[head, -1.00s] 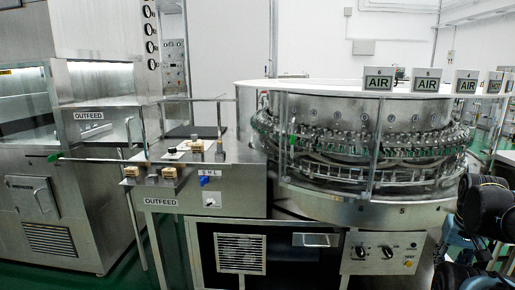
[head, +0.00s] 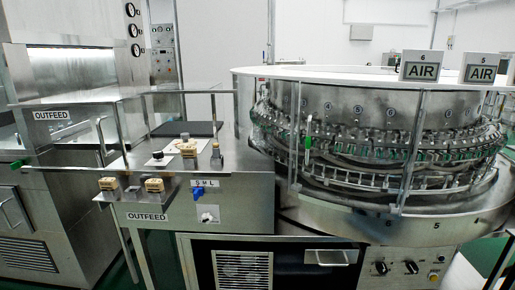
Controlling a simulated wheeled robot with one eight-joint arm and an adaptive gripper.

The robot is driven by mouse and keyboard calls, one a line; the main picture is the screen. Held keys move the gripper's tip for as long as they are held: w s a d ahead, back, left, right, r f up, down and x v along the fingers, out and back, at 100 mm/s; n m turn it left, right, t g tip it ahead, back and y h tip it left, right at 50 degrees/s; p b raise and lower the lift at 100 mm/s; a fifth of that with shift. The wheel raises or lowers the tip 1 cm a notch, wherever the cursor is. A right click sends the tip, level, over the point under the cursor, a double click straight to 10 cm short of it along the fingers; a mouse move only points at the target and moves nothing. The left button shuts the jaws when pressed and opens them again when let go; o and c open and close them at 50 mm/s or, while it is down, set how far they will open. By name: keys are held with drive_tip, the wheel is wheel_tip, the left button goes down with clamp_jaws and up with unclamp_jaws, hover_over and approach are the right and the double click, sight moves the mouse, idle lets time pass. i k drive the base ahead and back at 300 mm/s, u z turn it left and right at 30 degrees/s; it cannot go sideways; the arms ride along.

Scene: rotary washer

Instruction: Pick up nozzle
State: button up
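Several small parts lie on the steel outfeed table (head: 235,180) left of the rotary washer (head: 350,225). Two more beige blocks, a left one (head: 108,184) and a right one (head: 154,185), sit on the front ledge. I cannot tell which of these is the nozzle. My gripper is not in view.
A clear guard and white rim (head: 350,75) surround the washer drum. A horizontal rail (head: 70,168) crosses left of the table. A blue knob (head: 198,194) sticks out from the front panel. A steel cabinet (head: 60,200) stands at left. Green floor shows at lower right.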

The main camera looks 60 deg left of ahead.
sight(216, 148)
drive_tip(key=z, duration=0.05)
drive_tip(key=k, duration=1.1)
drive_tip(key=u, duration=2.1)
drive_tip(key=i, duration=1)
drive_tip(key=z, duration=0.1)
